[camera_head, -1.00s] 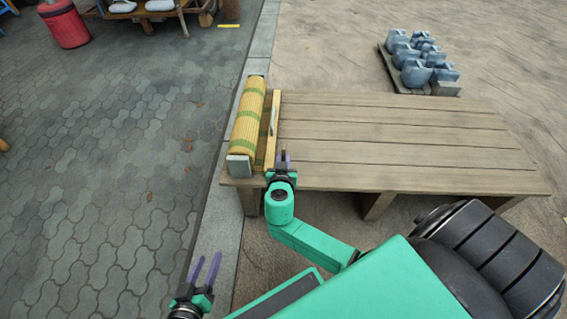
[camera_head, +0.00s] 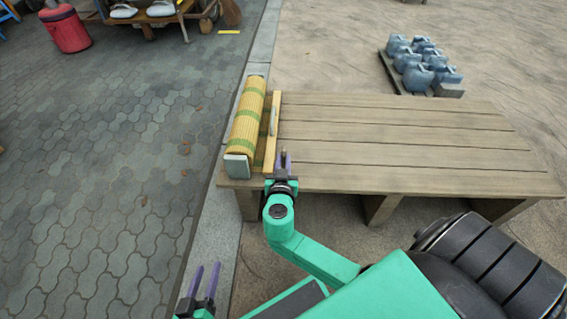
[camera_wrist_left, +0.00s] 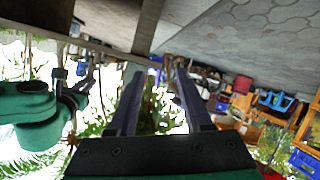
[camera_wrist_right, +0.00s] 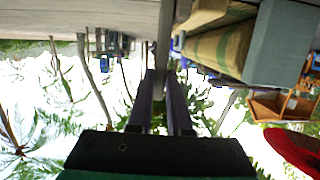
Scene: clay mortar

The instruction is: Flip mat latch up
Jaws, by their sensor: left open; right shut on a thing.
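A rolled yellow mat with green bands (camera_head: 247,120) lies along the left end of the slatted wooden table, with a grey block at its near end. A thin yellow wooden bar (camera_head: 271,135), which looks like the mat latch, runs beside the roll on its right. My right gripper (camera_head: 284,161) is at the table's near edge, by the bar's near end. In the right wrist view its fingers (camera_wrist_right: 160,75) are closed at a thin strip; the exact contact is hard to see. My left gripper (camera_head: 205,278) is open and empty, low at the left, away from the table.
The wooden table (camera_head: 400,145) is bare to the right of the bar. A red bin (camera_head: 66,32) and a cart stand far left on the paving.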

